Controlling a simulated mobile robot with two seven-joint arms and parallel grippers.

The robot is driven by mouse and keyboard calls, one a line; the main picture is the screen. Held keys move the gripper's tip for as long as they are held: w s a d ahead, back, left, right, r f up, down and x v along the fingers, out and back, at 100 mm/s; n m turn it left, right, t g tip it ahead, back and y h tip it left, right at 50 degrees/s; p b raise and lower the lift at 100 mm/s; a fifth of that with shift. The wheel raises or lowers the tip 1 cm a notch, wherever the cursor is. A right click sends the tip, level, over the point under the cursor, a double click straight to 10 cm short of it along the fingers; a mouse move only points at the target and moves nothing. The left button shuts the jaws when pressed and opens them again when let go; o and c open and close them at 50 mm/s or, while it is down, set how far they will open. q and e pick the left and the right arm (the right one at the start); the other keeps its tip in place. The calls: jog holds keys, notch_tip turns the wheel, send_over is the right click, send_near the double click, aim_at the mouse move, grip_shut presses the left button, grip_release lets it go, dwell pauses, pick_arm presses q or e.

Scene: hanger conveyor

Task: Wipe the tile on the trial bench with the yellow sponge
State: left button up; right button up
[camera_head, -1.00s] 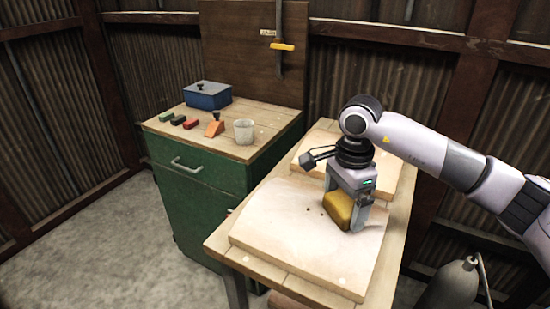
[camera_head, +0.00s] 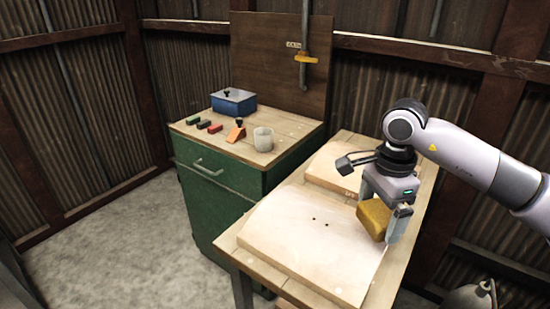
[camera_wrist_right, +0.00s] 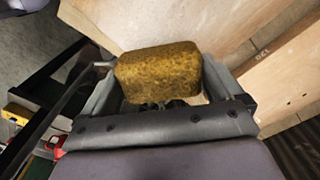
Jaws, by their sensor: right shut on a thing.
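The yellow sponge (camera_head: 374,219) is held between the fingers of my right gripper (camera_head: 381,216), over the right edge of the large pale tile (camera_head: 290,238) on the trial bench. I cannot tell whether the sponge touches the tile. In the right wrist view the sponge (camera_wrist_right: 158,75) sits between both fingers, brownish yellow and mottled. My left gripper is not in view.
A smaller pale board (camera_head: 325,170) lies behind the tile. A grey cylinder (camera_head: 468,298) stands lower right.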

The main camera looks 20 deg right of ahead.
jog(key=shift+r+p, duration=1.2)
jog(key=shift+r, duration=0.95)
